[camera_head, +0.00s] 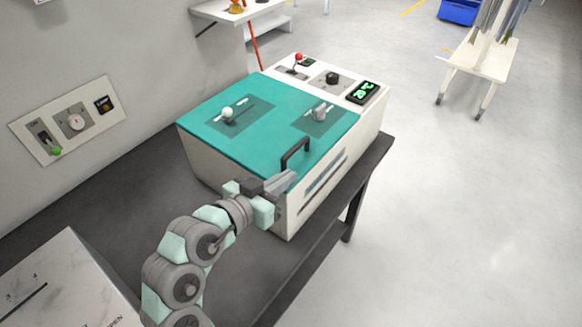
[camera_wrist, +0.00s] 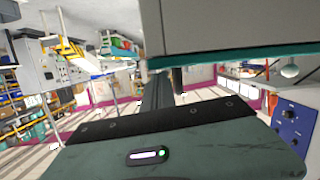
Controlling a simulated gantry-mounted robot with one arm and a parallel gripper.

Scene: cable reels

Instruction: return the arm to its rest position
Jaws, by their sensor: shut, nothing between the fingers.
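My gripper (camera_head: 281,183) is at the end of my grey and pale green arm, at the near front corner of a white machine (camera_head: 334,185) with a teal lid (camera_head: 255,135). Its fingers are shut with nothing between them. They lie just below the black handle (camera_head: 295,153) on the lid's front edge; I cannot tell whether they touch the machine. In the wrist view, the machine's pale underside or wall (camera_wrist: 235,25) and a teal edge (camera_wrist: 240,58) fill the upper right.
The machine stands on a dark table (camera_head: 120,195) against a grey wall. A white marbled box (camera_head: 65,285) is at the lower left. A wall panel (camera_head: 72,120) has a dial and switches. Open floor (camera_head: 470,220) lies to the right, with a white bench (camera_head: 487,58) farther back.

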